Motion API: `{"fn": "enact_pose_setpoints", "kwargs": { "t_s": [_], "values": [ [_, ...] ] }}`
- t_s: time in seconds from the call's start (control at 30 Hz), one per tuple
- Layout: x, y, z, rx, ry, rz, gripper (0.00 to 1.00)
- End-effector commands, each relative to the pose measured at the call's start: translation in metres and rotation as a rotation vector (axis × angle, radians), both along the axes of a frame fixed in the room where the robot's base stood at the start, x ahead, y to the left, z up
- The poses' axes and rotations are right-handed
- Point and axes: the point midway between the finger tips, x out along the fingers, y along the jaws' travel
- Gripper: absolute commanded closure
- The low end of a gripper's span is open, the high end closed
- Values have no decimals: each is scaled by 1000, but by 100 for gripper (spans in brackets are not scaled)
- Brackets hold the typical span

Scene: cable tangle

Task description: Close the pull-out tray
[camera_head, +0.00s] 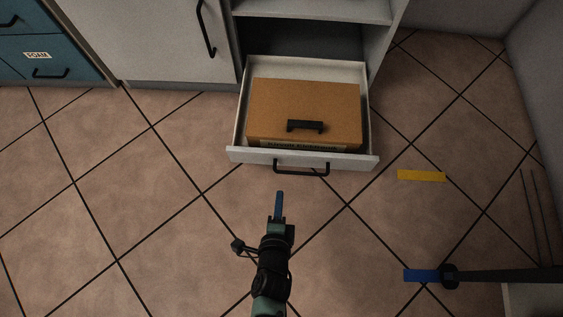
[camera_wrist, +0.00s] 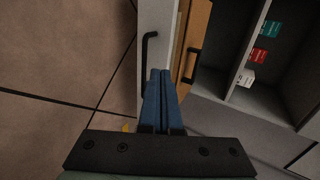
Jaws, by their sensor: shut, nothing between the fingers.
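The pull-out tray (camera_head: 240,120) is a white drawer standing out from the lower part of a white cabinet. Its front carries a black bar handle (camera_head: 301,172), which also shows in the wrist view (camera_wrist: 145,62). A brown box (camera_head: 305,105) with a black handle on top lies in the tray and fills most of it. My gripper (camera_head: 280,193) has blue fingers, shut together and empty. In the head view it is in front of the tray, a little left of the handle and apart from it in the picture. In the wrist view the fingers (camera_wrist: 161,75) point toward the tray front.
An open shelf (camera_head: 310,10) is above the tray; small red, teal and white boxes (camera_wrist: 246,78) stand in a compartment in the wrist view. Left is a blue drawer unit (camera_head: 60,60). Yellow tape (camera_head: 421,175) and a blue-ended dark pole (camera_head: 500,275) are at right. Floor at left is clear.

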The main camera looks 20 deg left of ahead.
Motion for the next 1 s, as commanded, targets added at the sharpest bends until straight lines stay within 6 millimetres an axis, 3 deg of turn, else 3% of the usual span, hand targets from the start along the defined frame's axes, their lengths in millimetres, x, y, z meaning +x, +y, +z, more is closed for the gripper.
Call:
{"fn": "enact_pose_setpoints", "kwargs": {
  "t_s": [0.17, 0.6, 0.8, 1.0],
  "values": [
    [9, 2, -12, 4, 3, -5, 100],
    [85, 23, -58, 1, 2, -3, 100],
    [110, 31, -53, 2, 4, -4, 100],
    [119, 34, -53, 1, 5, -2, 100]
  ]
}}
